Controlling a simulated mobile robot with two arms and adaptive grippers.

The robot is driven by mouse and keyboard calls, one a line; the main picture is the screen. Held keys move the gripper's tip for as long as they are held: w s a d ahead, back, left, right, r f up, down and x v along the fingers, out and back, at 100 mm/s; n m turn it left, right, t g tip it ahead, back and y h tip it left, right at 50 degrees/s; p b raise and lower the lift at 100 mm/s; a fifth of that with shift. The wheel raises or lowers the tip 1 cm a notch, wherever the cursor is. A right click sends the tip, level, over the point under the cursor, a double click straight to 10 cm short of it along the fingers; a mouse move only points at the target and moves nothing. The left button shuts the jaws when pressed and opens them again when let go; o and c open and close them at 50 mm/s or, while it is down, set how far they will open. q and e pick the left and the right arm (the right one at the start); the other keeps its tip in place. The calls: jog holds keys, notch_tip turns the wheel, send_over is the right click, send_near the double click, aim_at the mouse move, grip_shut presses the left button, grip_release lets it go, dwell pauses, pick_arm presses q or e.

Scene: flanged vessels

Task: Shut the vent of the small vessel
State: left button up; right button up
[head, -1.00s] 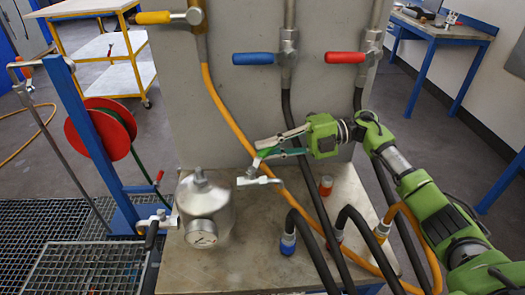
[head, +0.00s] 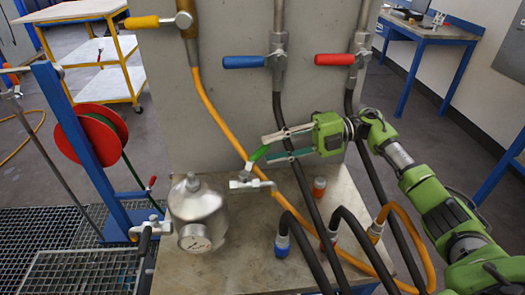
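My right gripper (head: 265,149) points left at the lever. Its two fingers are spread, one above and one below the lever's upper end. I cannot tell whether they touch it. My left gripper is out of view.
Yellow (head: 143,22), blue (head: 245,62) and red (head: 335,59) lever valves sit on the upright panel (head: 225,110). An orange hose (head: 212,112) and dark hoses hang close around my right gripper. A hose reel (head: 90,132) stands at the left.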

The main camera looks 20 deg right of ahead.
jog(key=v, duration=0.8)
jog(key=shift+d, duration=0.1)
